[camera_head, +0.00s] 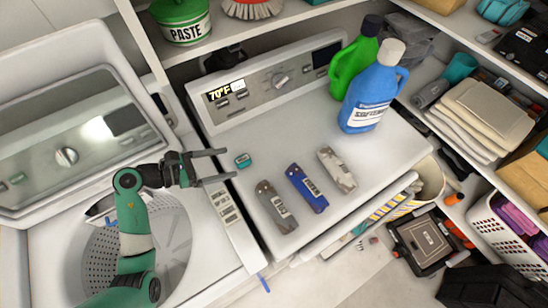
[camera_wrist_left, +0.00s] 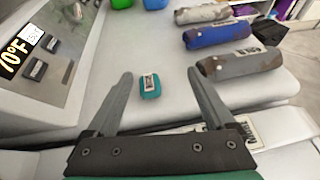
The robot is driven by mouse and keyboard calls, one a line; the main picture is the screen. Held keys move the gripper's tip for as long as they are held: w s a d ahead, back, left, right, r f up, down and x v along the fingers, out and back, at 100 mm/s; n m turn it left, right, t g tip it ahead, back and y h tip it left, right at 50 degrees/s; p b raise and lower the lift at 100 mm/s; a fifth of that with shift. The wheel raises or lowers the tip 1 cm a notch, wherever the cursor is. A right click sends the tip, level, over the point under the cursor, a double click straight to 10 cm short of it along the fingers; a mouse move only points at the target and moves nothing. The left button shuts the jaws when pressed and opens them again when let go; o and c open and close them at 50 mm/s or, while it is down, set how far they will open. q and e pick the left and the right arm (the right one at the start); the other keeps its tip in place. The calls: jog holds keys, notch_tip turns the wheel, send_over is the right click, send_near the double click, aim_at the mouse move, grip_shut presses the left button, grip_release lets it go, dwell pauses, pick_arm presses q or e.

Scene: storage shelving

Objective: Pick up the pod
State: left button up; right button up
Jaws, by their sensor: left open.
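The pod, probably the small teal piece with a pale label (camera_head: 242,160), lies on the white top of the dryer (camera_head: 297,139) near its left edge. In the left wrist view the pod (camera_wrist_left: 150,86) shows between the two fingers, a little nearer the left one. My left gripper (camera_head: 231,163) is open and empty, its fingers reaching in from the left with the tips just short of the pod in the head view. It also shows in the left wrist view (camera_wrist_left: 160,72). My right gripper is not in view.
Grey (camera_head: 276,206), blue (camera_head: 307,188) and patterned (camera_head: 337,169) labelled rolls lie right of the pod. A green bottle (camera_head: 352,70) and a blue bottle (camera_head: 368,98) stand at the back right. The control panel (camera_head: 270,82) rises behind. An open washer tub (camera_head: 135,245) is below the arm.

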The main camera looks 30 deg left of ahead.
aim_at(245, 163)
pick_arm(q)
jog(key=shift+n+y, duration=0.6)
jog(key=shift+n, duration=0.2)
jog(key=s+a+f, duration=0.2)
jog(key=a+f, duration=0.1)
jog(key=shift+s+b, duration=0.3)
jog(key=shift+s, duration=0.05)
jog(key=shift+a+r+t, duration=0.1)
jog(key=shift+a+t, duration=0.15)
jog(key=shift+t, duration=0.05)
jog(key=x, duration=1.1)
jog(key=shift+w+d, duration=0.1)
jog(key=shift+w, duration=0.25)
grip_shut()
